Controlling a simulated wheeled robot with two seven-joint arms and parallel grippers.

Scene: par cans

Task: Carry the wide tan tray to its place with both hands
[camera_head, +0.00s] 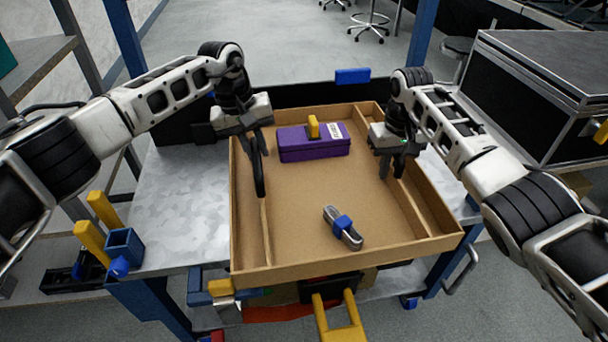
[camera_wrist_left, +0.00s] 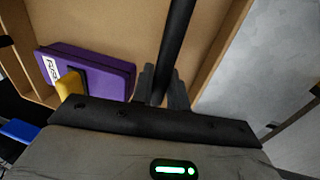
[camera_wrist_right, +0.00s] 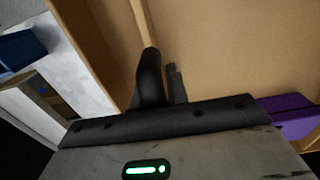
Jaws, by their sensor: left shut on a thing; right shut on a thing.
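The wide tan tray (camera_head: 310,222) is a shallow open box in the middle of the head view, over a grey-topped bench. It looks about level; I cannot tell whether it touches the bench top. My left gripper (camera_head: 260,182) is shut at the strip inside the tray's left side; a dark finger or bar hides the exact grip in the left wrist view (camera_wrist_left: 160,85). My right gripper (camera_head: 390,168) is shut on the right inner strip, seen pale in the right wrist view (camera_wrist_right: 142,20). A purple case (camera_head: 313,148) with a yellow handle lies inside, towards the back.
A grey object with a blue band (camera_head: 343,228) lies in the tray. The bench top (camera_head: 180,200) is bare at left. A blue square holder (camera_head: 125,246) and yellow posts stand front left. A black case (camera_head: 535,90) stands at right. Blue uprights flank the back.

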